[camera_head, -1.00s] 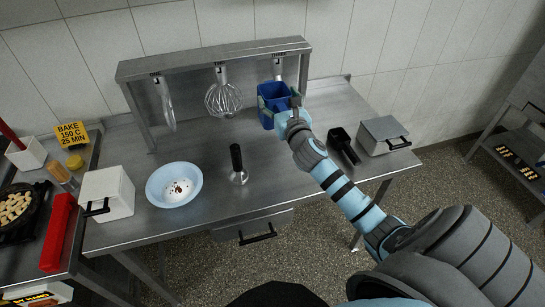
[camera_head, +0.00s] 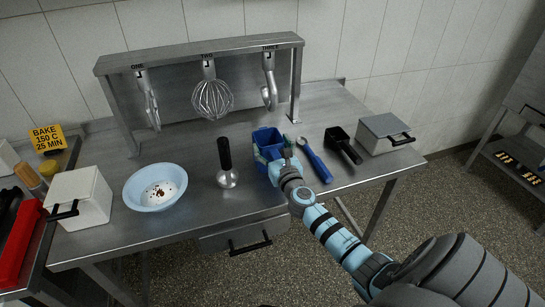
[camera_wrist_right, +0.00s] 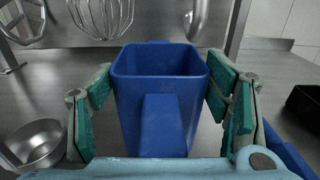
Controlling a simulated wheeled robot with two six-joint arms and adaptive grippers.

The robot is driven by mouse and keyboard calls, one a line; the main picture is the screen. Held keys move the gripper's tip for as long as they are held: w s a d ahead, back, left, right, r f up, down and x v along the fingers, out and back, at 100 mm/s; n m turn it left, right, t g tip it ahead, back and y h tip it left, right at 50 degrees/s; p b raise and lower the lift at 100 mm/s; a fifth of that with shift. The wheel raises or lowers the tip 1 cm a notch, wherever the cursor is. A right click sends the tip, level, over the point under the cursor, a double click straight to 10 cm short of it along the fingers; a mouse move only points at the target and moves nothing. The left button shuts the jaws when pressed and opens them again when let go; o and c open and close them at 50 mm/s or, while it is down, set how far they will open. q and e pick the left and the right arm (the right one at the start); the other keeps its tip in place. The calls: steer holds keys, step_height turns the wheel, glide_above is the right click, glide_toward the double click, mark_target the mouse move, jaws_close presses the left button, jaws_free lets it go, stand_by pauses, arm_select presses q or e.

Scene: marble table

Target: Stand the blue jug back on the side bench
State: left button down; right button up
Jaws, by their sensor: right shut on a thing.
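The blue jug (camera_head: 266,138) is an open-topped square jug, upright over the middle of the steel table (camera_head: 185,228). My right gripper (camera_head: 277,160) is shut on it. In the right wrist view, the pads of the right gripper (camera_wrist_right: 165,105) flank the blue jug (camera_wrist_right: 160,62), with its handle facing the camera. The jug's base is hidden, so I cannot tell whether it touches the table. A steel bench (camera_head: 62,160) adjoins at the left and another (camera_head: 490,168) stands apart at the far right. My left gripper is out of view.
A whisk (camera_head: 212,100) and other tools hang from the rack behind. A black-handled tool (camera_head: 226,165) and pale blue bowl (camera_head: 155,200) are left of the jug. A blue-handled tool (camera_head: 315,160), black scoop (camera_head: 342,145) and lidded box (camera_head: 385,135) are right.

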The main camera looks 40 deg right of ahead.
steer(key=shift+s+a, duration=0.1)
steer(key=o, duration=1.7)
steer(key=shift+o, duration=0.8)
